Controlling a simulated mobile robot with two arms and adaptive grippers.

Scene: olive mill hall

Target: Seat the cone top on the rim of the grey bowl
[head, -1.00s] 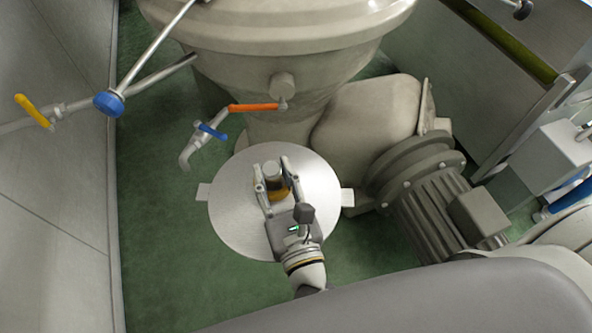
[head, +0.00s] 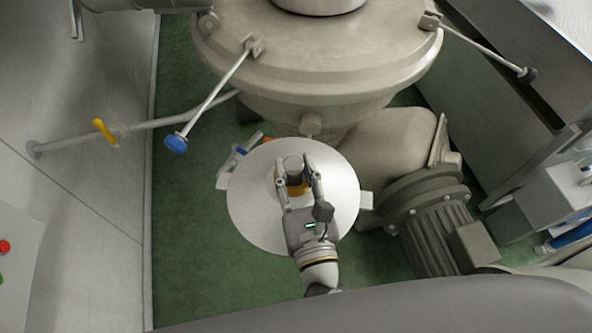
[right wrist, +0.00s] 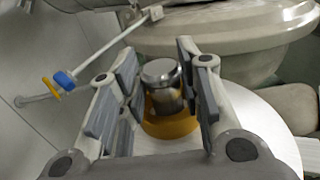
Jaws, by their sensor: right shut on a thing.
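The cone top (head: 250,215) is a round, bright silver piece with a small tab at each side, a grey metal knob (head: 293,166) and an orange collar around the knob's foot. My right gripper (head: 298,172) is shut on the knob, and the cone top hangs in front of the large machine. In the right wrist view the knob (right wrist: 161,75) stands between the fingers, above the orange collar (right wrist: 170,124). A large grey-beige vessel (head: 310,75) stands behind; I cannot tell whether it is the grey bowl. No open bowl rim shows. My left gripper is not in view.
Clamp rods with dark and blue knobs stick out from the vessel, one rod (head: 215,95) on the left. A motor (head: 440,235) stands to the right. Green floor (head: 190,270) is free at the left.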

